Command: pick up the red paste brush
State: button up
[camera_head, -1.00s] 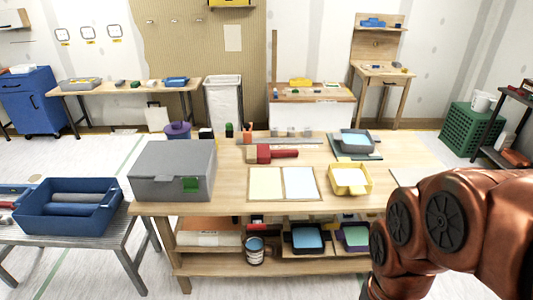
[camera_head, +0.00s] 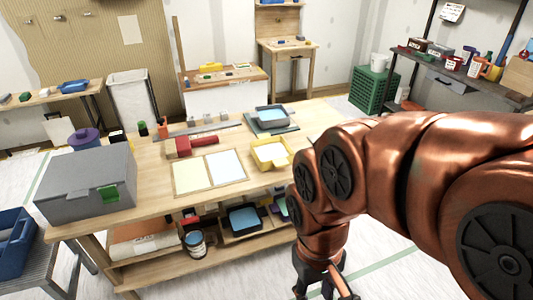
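The red paste brush (camera_head: 190,145) lies on the wooden workbench (camera_head: 150,208), behind the pale yellow and white sheets. It has a wide red head at the left and a red handle toward the right. My gripper (camera_head: 327,290) hangs at the bottom edge, in front of the bench and well away from the brush. Its dark fingers look spread apart with nothing between them, though the tips are partly cut off by the frame.
A grey toolbox (camera_head: 88,185) stands on the bench's left end. A yellow tray (camera_head: 271,153) and a grey tray with blue liquid (camera_head: 271,117) stand right of the sheets. A paint can (camera_head: 196,244) sits on the shelf below. A dark rack (camera_head: 455,75) stands at the right.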

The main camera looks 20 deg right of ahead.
aim_at(181, 145)
jog(key=u, duration=0.4)
jog(key=k, duration=0.45)
jog(key=z, duration=0.65)
jog(key=i, duration=1.65)
jog(key=u, duration=0.85)
jog(key=i, duration=0.5)
jog(key=u, duration=0.65)
